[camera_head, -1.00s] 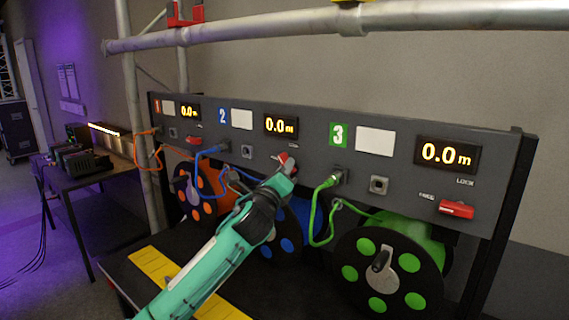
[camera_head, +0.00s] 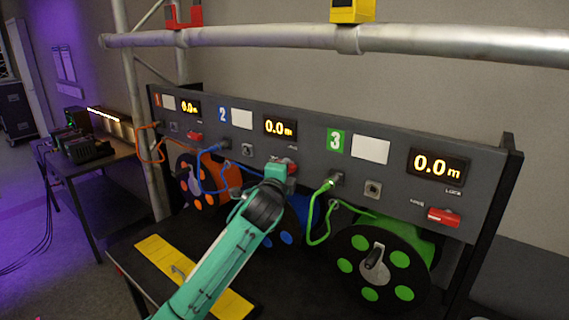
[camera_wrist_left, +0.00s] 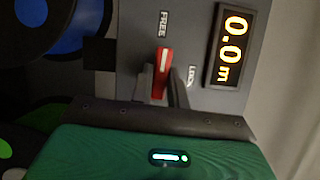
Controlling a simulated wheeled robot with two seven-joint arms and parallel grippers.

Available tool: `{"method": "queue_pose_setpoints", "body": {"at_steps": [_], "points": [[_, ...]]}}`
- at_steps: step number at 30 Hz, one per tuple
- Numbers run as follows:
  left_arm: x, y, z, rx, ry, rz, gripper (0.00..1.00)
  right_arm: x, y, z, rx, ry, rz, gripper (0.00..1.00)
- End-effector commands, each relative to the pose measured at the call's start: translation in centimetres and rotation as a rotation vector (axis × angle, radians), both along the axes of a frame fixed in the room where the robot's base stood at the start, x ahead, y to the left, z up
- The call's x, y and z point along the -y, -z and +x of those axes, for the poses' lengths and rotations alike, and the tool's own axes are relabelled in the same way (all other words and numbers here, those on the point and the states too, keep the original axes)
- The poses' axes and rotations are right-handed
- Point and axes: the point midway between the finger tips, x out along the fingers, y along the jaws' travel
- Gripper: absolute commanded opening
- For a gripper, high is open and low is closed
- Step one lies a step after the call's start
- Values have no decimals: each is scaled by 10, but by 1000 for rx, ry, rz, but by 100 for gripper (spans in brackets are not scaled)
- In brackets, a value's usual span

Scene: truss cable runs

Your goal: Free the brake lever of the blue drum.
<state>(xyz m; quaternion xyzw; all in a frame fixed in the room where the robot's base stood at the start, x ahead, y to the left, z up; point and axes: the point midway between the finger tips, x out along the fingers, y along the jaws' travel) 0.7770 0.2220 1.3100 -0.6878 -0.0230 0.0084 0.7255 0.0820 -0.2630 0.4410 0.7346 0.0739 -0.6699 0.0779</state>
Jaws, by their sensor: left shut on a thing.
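The blue drum (camera_head: 286,238) sits below panel section 2, largely hidden behind my left arm. Its red brake lever (camera_head: 292,169) is on the panel under the 0.0 m display, mostly hidden by my left gripper (camera_head: 282,170). In the left wrist view the red lever (camera_wrist_left: 164,68) stands between the fingers of my left gripper (camera_wrist_left: 165,92), which is shut on it. The lever's tip is at the FREE label (camera_wrist_left: 164,24), in line with it. The LOCK label (camera_wrist_left: 191,76) is off to the lever's right. My right gripper is not in view.
The orange drum (camera_head: 205,182) is to the left and the green drum (camera_head: 376,265) to the right. A green cable (camera_head: 315,215) and a blue cable (camera_head: 203,178) hang close to my arm. A metal truss tube (camera_head: 430,37) runs above the panel.

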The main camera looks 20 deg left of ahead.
Motion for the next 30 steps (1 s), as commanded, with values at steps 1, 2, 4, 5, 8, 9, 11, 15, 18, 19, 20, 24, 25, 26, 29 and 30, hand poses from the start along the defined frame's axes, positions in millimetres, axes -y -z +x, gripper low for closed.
{"method": "queue_pose_setpoints", "body": {"at_steps": [1,2,4,5,8,9,11,15,18,19,20,24,25,26,29,30], "points": [[1,0,0,-9,1,-15,0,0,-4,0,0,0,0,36],[1,0,0,-12,1,-26,0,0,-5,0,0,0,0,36],[1,0,0,-18,1,-43,0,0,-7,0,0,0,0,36],[1,0,0,-20,1,-48,0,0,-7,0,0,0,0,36],[0,0,0,-24,0,-61,0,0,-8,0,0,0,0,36],[0,1,0,-25,0,-64,0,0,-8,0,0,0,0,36],[0,1,0,-26,0,-68,0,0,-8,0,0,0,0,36],[0,1,0,-27,0,-70,0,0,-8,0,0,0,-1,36],[0,1,0,-27,0,-70,0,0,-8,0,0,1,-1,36],[0,1,0,-27,0,-70,0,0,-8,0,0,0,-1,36],[0,1,0,-27,0,-70,0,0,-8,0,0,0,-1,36],[0,1,0,-27,0,-69,34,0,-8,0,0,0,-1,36],[0,1,0,-27,0,-69,38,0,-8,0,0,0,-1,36],[0,1,0,-27,0,-69,38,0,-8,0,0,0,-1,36],[0,1,0,-26,0,-68,38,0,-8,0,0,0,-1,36],[0,0,0,-26,0,-68,38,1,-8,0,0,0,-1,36]]}}
